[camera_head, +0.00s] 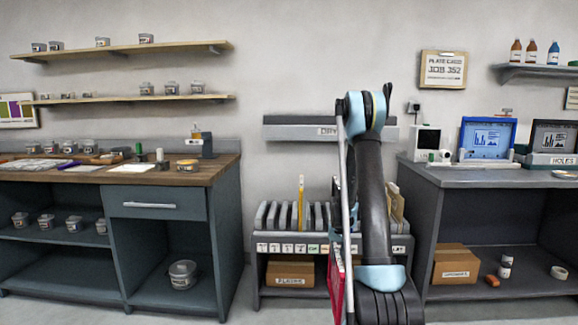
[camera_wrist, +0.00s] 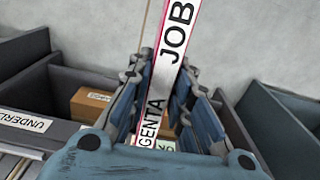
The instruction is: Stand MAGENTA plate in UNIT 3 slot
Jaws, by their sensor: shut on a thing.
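My gripper (camera_wrist: 163,88) is shut on the MAGENTA plate (camera_wrist: 172,50), seen edge-on in the wrist view, with a white label strip reading "GENTA" and "JOB". In the head view a thin magenta strip of the plate (camera_head: 337,288) shows low beside my arm, in front of the rack; my gripper is hidden there. The slotted rack (camera_head: 257,262) stands between the two benches. Its upright grey dividers (camera_head: 272,216) form several slots above a row of small labels (camera_head: 288,248). I cannot read which is UNIT 3, and my arm hides the rack's middle right.
A yellow plate (camera_head: 300,203) stands upright in the rack, and a tan one (camera_head: 396,205) stands at its right end. A box (camera_head: 290,273) sits on the rack's lower shelf. A drying rail (camera_head: 290,132) is on the wall above. Benches flank both sides.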

